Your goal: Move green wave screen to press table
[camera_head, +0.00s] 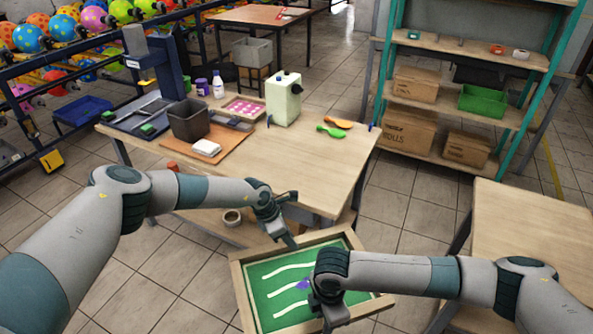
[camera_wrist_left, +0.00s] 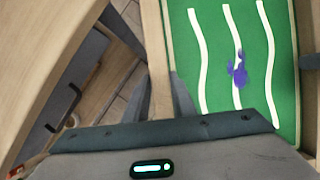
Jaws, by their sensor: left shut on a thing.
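The green wave screen (camera_head: 272,268) has a wooden frame, a green face with white wavy lines and a purple smear. It is held in the air in front of the work table (camera_head: 330,165), above the floor. My left gripper (camera_head: 290,241) is shut on the frame's far side; the left wrist view shows its fingers at the wooden bar beside the green face (camera_wrist_left: 215,60). My right gripper (camera_head: 328,312) is at the frame's near side, and its wrist covers part of the screen. Its fingers are too hidden to tell whether they are shut.
The work table carries a grey bin (camera_head: 188,120), a pale green jug (camera_head: 284,98), a pink-dotted screen (camera_head: 243,107) and green and orange tools; its front right is clear. A bare wooden table (camera_head: 535,240) stands at the right. Shelves (camera_head: 460,100) stand behind, a balloon rack at left.

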